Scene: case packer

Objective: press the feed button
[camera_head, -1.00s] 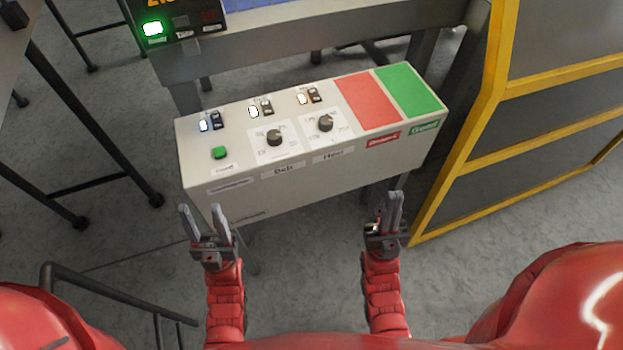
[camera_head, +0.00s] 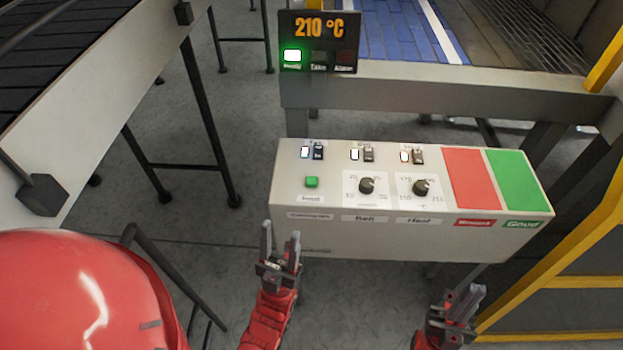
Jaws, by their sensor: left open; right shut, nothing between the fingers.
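My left gripper (camera_head: 281,246) is open and empty, in front of the box's lower left corner and below the button in the picture. It looks apart from the button; whether it touches the box I cannot tell. My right gripper (camera_head: 464,302) is lower right, in front of the box, shut with nothing in it.
The box also carries rocker switches (camera_head: 362,153), two black knobs (camera_head: 367,186), a red panel (camera_head: 470,177) and a green panel (camera_head: 516,180). A display (camera_head: 319,42) reading 210 °C stands behind. A conveyor (camera_head: 75,95) is at left, a yellow-framed guard (camera_head: 580,282) at right.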

